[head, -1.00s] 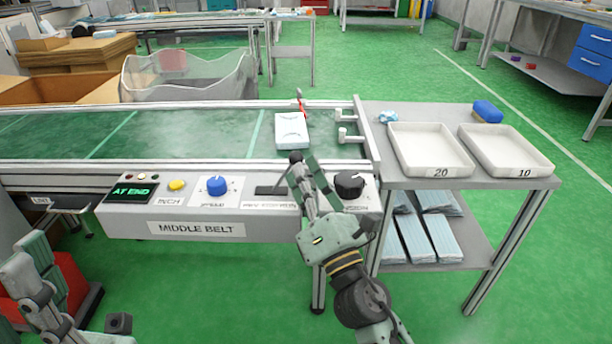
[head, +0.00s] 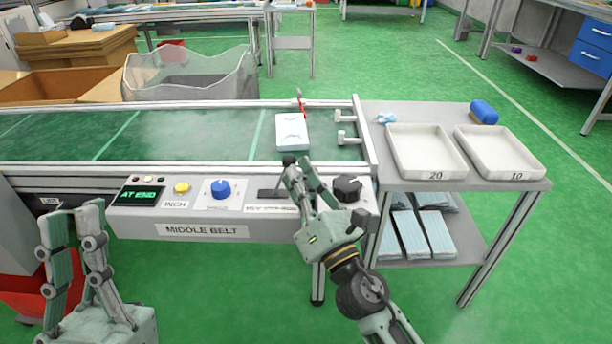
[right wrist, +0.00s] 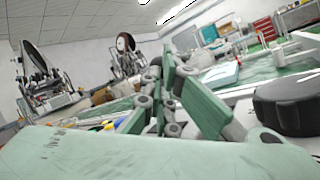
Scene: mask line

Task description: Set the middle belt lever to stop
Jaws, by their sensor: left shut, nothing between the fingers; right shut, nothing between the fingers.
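The control panel (head: 140,226) marked MIDDLE BELT stands on the near side of the belt, with its display (head: 139,195) reading AT END. A dark flat piece (head: 268,193) sits above a small label I cannot read clearly; whether it is the lever I cannot tell. A black knob (head: 347,186) is at the panel's right end, also large at the right of the right wrist view (right wrist: 290,105). My right gripper (head: 297,161) is shut and empty between them, covering part of the panel. My left gripper (head: 74,210) is shut and empty, left of the panel.
The panel also has a yellow button (head: 181,188) and a blue knob (head: 221,188). A light blue pack (head: 292,133) lies on the belt (head: 185,140) beyond my right gripper. Trays marked 20 (head: 432,175) and 10 (head: 515,178) stand on the table at right.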

